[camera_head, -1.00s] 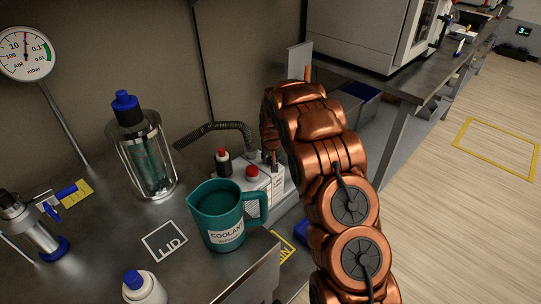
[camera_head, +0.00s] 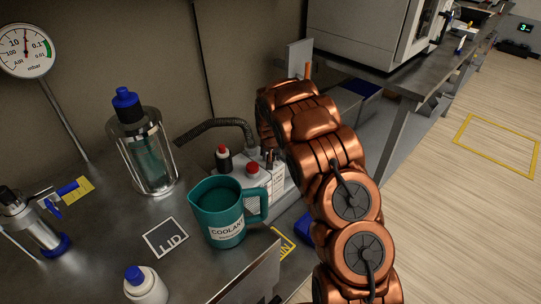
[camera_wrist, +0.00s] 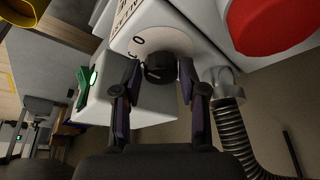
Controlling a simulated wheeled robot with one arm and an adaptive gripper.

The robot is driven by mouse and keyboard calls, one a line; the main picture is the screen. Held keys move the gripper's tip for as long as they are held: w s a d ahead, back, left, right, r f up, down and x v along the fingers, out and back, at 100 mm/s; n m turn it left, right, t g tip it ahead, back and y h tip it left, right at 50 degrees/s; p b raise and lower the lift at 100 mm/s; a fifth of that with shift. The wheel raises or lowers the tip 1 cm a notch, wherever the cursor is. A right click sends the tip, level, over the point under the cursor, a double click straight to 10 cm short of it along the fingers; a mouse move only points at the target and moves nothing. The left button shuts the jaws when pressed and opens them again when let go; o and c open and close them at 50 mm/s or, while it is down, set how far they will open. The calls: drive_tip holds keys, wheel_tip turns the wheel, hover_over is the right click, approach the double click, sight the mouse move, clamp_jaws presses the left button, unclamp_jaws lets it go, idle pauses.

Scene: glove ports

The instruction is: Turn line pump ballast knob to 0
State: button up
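The line pump is a white box (camera_head: 262,183) behind the teal jug in the head view, partly hidden by the jug and my arm. In the wrist view its white body (camera_wrist: 205,38) fills the upper middle. The black ballast knob (camera_wrist: 160,69) sits on a pale round dial (camera_wrist: 166,42) with a printed 0 at its upper left. Another mark lies lower left, partly hidden by a finger. My gripper (camera_wrist: 160,66) is open, with one dark finger on each side of the knob and small gaps visible. In the head view my gripper (camera_head: 270,158) is small beside the pump.
A ribbed hose (camera_wrist: 238,135) with a metal fitting runs close to the right finger. A large red cap (camera_wrist: 270,22) is at upper right. The coolant jug (camera_head: 222,212), a glass vessel (camera_head: 152,160) and a white bottle (camera_head: 146,287) stand on the bench.

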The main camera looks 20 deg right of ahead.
drive_tip(key=shift+o, duration=1.2)
drive_tip(key=shift+r, duration=0.15)
drive_tip(key=v, duration=1.1)
drive_tip(key=shift+s+r, duration=0.25)
drive_tip(key=shift+r, duration=0.1)
drive_tip(key=shift+a, duration=0.1)
